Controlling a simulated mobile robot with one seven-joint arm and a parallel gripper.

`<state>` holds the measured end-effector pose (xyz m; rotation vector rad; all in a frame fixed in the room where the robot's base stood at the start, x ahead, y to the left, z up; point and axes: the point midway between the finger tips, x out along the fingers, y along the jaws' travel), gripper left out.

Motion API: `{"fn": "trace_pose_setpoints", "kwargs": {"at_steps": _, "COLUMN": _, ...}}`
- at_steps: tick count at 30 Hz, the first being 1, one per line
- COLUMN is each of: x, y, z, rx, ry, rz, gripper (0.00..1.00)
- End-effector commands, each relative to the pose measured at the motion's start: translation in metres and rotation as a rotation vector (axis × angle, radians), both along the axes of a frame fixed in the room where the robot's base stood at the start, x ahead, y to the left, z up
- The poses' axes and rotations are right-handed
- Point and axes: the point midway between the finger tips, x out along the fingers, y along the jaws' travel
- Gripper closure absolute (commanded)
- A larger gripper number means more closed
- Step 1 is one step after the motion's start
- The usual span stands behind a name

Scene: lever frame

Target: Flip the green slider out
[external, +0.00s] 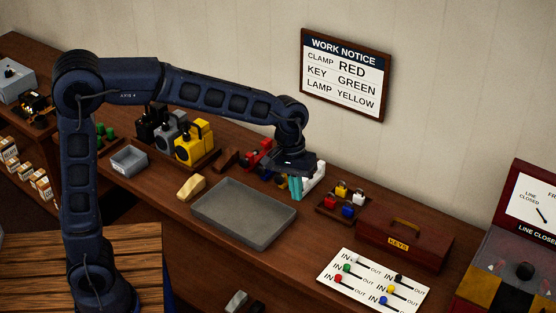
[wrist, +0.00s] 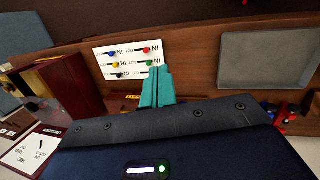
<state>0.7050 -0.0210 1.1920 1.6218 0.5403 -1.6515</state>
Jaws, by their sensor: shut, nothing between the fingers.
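A white slider panel (external: 366,295) lies at the front right of the bench, with coloured knobs on short tracks marked IN and OUT. The green slider (external: 347,268) is in its left column, between a white and a red knob, at the IN end. My gripper (external: 296,188) has teal fingers, shut and empty, above the back of the bench, left of the panel and apart from it. In the wrist view the panel (wrist: 103,67) appears upside down, and the green slider (wrist: 151,61) shows just above the fingertips (wrist: 157,72).
A red KEYS box (external: 405,240) stands behind the panel, with a tray of coloured padlocks (external: 325,208) to its left. A grey tray (external: 243,237) lies left of the panel. A line-closed console (external: 510,270) stands at the far right. A work notice (external: 345,75) hangs on the wall.

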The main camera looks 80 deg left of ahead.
Motion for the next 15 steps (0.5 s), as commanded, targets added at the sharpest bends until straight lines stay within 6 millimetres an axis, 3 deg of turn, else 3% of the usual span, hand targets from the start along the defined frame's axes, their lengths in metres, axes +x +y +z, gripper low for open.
{"fn": "trace_pose_setpoints", "kwargs": {"at_steps": 15, "x": 0.093, "y": 0.037, "z": -0.078, "rx": -0.085, "ry": 0.140, "rz": 0.245, "gripper": 1.00}}
